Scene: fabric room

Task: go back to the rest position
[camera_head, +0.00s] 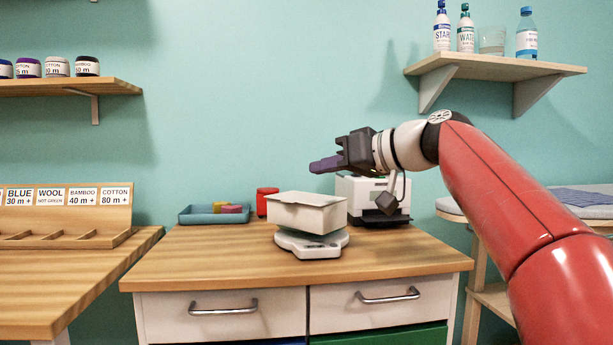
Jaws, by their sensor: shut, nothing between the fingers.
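My red arm reaches in from the right, and my gripper (324,164) hangs in the air above the wooden-topped cabinet. Its dark fingers point left and are shut with nothing visible between them. Below it, a white bin (306,213) sits on a white scale (311,246). The gripper is above the bin and apart from it.
Behind stand a white machine (357,190), a red object (266,202) and a blue tray (199,215) with colored blocks. A left table (97,275) holds a labelled wooden rack (84,217). Wall shelves hold yarn (87,66) and bottles (527,34). The cabinet's front top (210,265) is clear.

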